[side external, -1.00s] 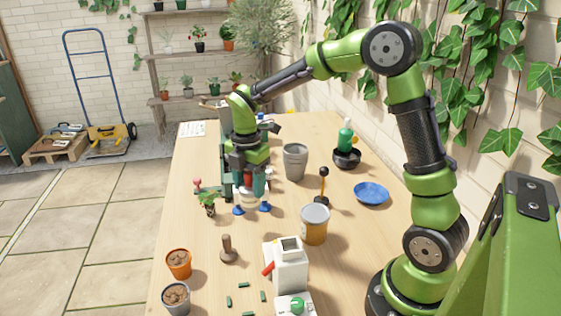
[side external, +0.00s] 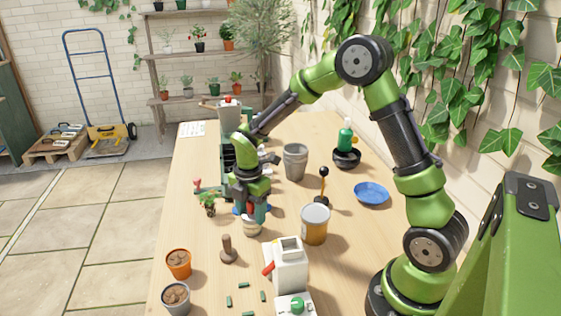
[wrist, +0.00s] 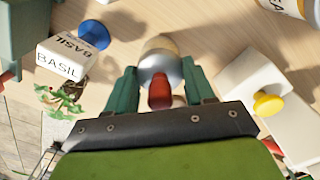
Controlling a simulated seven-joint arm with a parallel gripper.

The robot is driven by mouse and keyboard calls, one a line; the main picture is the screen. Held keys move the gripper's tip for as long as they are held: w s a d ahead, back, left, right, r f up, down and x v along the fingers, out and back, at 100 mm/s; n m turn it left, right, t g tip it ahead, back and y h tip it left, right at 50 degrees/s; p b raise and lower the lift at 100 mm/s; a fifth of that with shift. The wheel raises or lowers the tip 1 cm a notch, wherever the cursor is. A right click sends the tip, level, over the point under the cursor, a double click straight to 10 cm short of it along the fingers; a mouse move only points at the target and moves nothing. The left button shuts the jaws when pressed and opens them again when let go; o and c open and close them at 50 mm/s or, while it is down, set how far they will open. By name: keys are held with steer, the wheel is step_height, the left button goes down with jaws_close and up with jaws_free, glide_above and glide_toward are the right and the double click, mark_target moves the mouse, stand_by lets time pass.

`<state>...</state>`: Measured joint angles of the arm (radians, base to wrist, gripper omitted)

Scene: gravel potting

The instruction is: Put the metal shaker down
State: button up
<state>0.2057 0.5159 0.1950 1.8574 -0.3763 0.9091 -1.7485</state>
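My gripper (side external: 250,205) points down over the middle of the table. Its teal fingers, also in the wrist view (wrist: 160,95), are closed around a small object with a silver dome, red knob and cream lower part (wrist: 160,68). This looks like the metal shaker. Its pale lower end (side external: 251,226) shows below the fingers in the side view; the fingers hide the rest. It is upright or nearly so, low over the table (side external: 200,285). I cannot tell whether its base touches the wood.
A leafy plant (side external: 208,200) and blue discs (wrist: 94,34) are close by, with a white BASIL block (wrist: 62,60). A pale tub (side external: 314,224), white machine (side external: 290,265) and wooden tamper (side external: 228,252) stand around. A grey bucket (side external: 295,160) is behind. Bare wood lies between them.

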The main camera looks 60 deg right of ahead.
steer(key=o, duration=0.4)
steer(key=shift+o, duration=0.2)
step_height(320, 180, up, 12)
steer(key=shift+s+r, duration=0.1)
steer(key=shift+r, duration=0.1)
steer(key=s+a+r+m+t+y, duration=0.1)
steer(key=s+a+r+m+t, duration=0.1)
steer(key=s+m, duration=0.6)
steer(key=s+a+r+m+t+y, duration=0.1)
steer(key=s+a+r+m+t, duration=0.2)
steer(key=s+m, duration=0.6)
steer(key=shift+s+a+r+m+t, duration=0.2)
steer(key=shift+r+m+t, duration=1.1)
steer(key=shift+m, duration=1.3)
steer(key=shift+r, duration=0.2)
